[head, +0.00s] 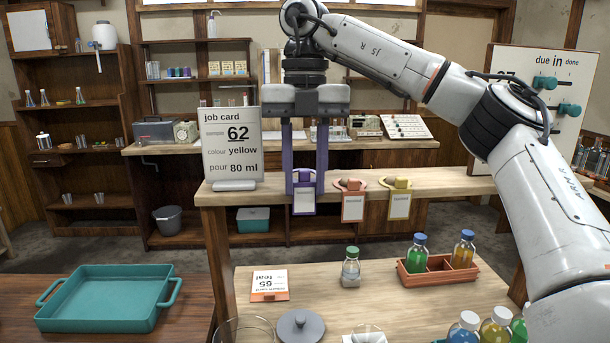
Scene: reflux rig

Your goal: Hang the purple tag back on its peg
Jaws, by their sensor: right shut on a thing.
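The purple tag (305,201), with a white label, is upright at the front edge of the raised wooden shelf (455,187), at the left of a row of tags. My right gripper (306,182) comes down from above, its two long fingers shut on the tag's upper part. The tag's peg is hidden behind the tag and fingers, so I cannot tell whether the tag is on it. An orange tag (352,203) and a yellow tag (399,203) hang from the same edge to the right. My left gripper is out of view.
A job card (231,143) stands on the shelf just left of my right gripper. Below are a clear bottle with a green cap (350,270), an orange bottle rack (437,275) and a small card (269,284). A teal tray (105,303) lies at the left.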

